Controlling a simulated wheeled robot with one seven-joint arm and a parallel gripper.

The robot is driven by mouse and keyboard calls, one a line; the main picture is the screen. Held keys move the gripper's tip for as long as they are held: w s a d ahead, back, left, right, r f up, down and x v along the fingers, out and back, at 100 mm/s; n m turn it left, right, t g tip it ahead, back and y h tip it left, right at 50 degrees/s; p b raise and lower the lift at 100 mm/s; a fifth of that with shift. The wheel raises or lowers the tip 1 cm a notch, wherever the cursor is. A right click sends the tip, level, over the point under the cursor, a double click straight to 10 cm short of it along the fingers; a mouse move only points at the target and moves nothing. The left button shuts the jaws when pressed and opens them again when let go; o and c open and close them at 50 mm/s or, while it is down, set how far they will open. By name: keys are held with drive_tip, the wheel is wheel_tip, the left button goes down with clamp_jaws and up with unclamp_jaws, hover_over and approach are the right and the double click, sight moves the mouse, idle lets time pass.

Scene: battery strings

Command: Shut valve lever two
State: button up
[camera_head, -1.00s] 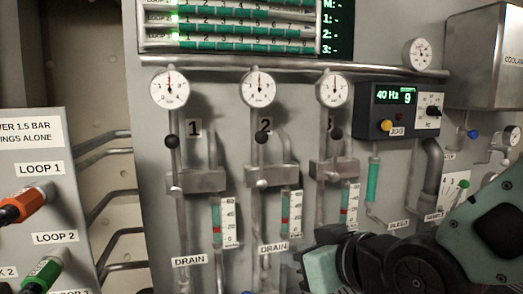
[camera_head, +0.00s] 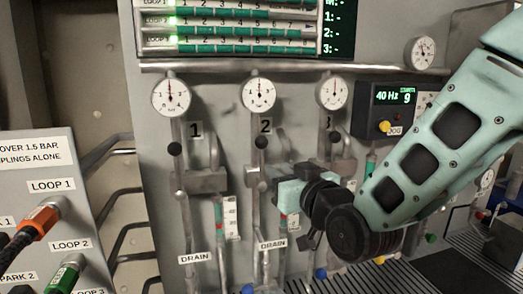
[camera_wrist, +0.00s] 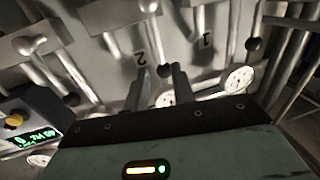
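Valve lever two stands upright along its vertical pipe, under the label 2, with a black ball knob (camera_head: 261,142) at its top. In the wrist view, which is upside down, its knob (camera_wrist: 163,71) shows between the two dark fingers of my gripper (camera_wrist: 160,76). The fingers are apart, and I see no contact with the knob; the depth between them is unclear. In the head view my gripper body (camera_head: 292,190) is just below and right of the knob, covering part of valve two's block. The fingertips are hard to make out there.
Upright levers with black knobs stand on both sides: lever one (camera_head: 175,149) and lever three (camera_head: 336,137). Round gauges, including gauge two (camera_head: 258,91), sit above. A pump display (camera_head: 388,108) is on the right, and the coupling panel (camera_head: 30,170) on the left.

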sight(262, 159)
drive_tip(key=p+x, duration=0.4)
drive_tip(key=x, duration=0.5)
drive_tip(key=shift+w+a, duration=0.15)
drive_tip(key=shift+w, duration=0.2)
clamp_jaws()
